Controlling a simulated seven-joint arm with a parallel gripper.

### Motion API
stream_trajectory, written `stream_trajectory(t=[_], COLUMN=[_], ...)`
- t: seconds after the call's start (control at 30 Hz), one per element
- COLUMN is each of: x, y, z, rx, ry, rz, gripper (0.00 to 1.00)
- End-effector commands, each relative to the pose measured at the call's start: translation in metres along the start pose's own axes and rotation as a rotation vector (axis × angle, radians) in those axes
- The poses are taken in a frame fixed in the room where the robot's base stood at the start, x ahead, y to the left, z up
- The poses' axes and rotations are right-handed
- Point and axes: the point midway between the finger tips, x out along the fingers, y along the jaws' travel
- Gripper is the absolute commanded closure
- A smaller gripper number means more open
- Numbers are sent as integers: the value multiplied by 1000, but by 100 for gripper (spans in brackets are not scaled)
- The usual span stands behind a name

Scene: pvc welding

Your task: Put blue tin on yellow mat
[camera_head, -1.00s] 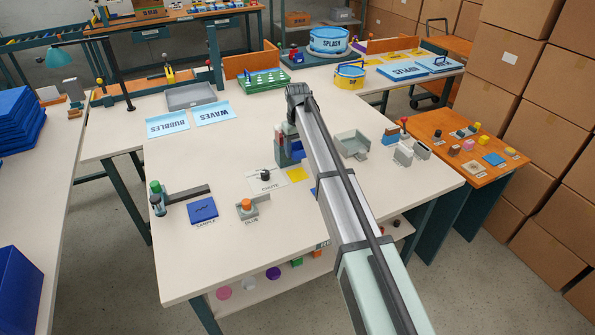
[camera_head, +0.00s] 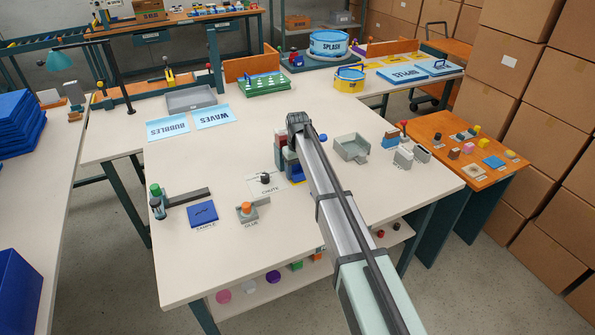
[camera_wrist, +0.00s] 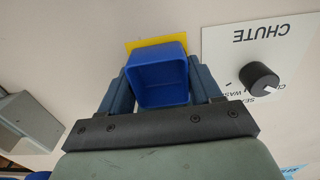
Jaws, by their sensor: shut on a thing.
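The blue tin (camera_wrist: 158,82) is an open-topped, square-sided box in the wrist view, held between the two fingers of my gripper (camera_wrist: 160,72). In the head view the tin (camera_head: 297,171) shows only partly, beside my arm. The yellow mat (camera_wrist: 149,43) shows as a strip along the tin's far side in the wrist view; the tin hides the rest. In the head view a bit of the mat (camera_head: 298,182) shows just under the tin. The tin is over the mat or on it; I cannot tell whether they touch.
The white CHUTE card (camera_wrist: 225,50) with a black knob (camera_wrist: 259,77) lies beside the mat. A grey fixture (camera_wrist: 30,118) stands on the other side in the wrist view. The blue SAMPLE plate (camera_head: 203,212) and the GLUE holder (camera_head: 250,212) are nearer the front edge.

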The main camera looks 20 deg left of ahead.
Motion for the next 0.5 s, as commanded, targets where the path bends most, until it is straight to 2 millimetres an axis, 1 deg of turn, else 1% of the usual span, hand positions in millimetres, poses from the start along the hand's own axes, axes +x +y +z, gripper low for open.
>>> stream_trajectory(t=[0.13,0.17,0.4,0.5], x=[3,3,2,2], y=[0,0,0,0], z=[0,0,0,0], rx=[0,0,0,0], ry=[0,0,0,-1], rz=[0,0,0,0], gripper=[67,35,12,11])
